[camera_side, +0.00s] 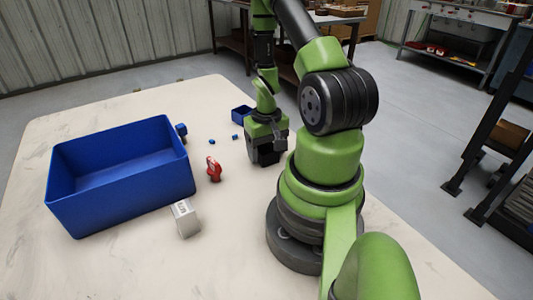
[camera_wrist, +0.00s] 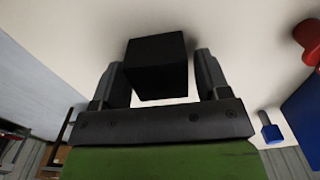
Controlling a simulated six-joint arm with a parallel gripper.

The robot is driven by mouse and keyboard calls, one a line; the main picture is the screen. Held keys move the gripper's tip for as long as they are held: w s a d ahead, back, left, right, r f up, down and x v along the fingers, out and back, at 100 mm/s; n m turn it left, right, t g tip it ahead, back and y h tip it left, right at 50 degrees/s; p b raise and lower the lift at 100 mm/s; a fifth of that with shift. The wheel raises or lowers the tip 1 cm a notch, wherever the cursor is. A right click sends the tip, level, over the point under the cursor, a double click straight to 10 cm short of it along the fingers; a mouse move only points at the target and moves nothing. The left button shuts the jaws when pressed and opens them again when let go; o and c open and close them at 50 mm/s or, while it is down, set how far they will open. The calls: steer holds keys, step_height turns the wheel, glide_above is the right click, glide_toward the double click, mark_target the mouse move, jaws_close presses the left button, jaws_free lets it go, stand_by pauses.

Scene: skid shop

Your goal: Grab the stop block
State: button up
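A plain black block (camera_wrist: 157,66) stands on the pale table between the two fingers of my gripper (camera_wrist: 160,80) in the wrist view. The fingers are apart, one on each side, with a narrow gap showing beside the block. In the side view my gripper (camera_side: 265,156) is low over the table, left of my base, and hides most of the block. No label shows on the black block; I take it as the stop block.
A large blue bin (camera_side: 75,208) stands on the left of the table. Near it are a red part (camera_side: 214,169), a light grey lettered block (camera_side: 186,219) and small blue pieces (camera_side: 235,137). A small blue box (camera_side: 241,114) is behind my gripper. The front of the table is clear.

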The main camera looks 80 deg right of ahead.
steer(key=c, duration=0.9)
steer(key=shift+r, duration=0.1)
